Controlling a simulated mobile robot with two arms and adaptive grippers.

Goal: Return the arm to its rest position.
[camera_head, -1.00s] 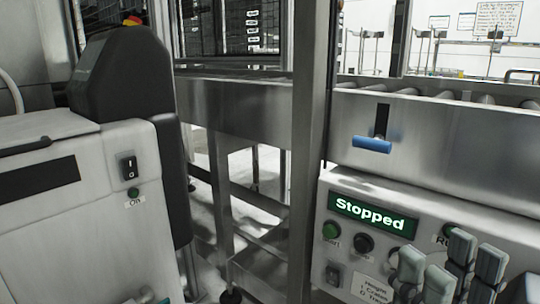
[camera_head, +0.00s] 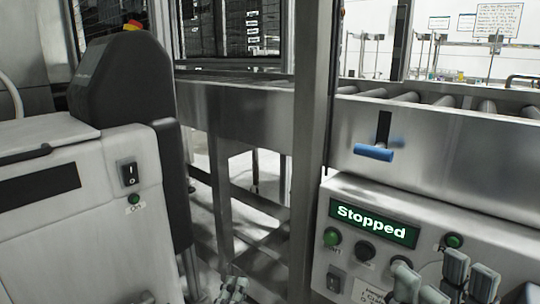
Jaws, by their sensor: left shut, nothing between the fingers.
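My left gripper (camera_head: 232,290) shows only in part at the bottom edge, left of the middle, in front of the lower frame. Its grey fingers are together with nothing between them. My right gripper (camera_head: 437,285) is at the bottom right, in front of the control panel. Its pale fingers point up and stand apart, with nothing seen between them. They cover part of the panel's lower face. Both arms are mostly out of view below.
A control panel (camera_head: 345,218) with a green "Stopped" display (camera_head: 374,221) stands at right. Above it is a roller conveyor (camera_head: 440,150) with a blue handle (camera_head: 373,152). A metal post (camera_head: 314,140) rises in the middle. A white machine (camera_head: 90,220) with a switch (camera_head: 129,173) stands at left.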

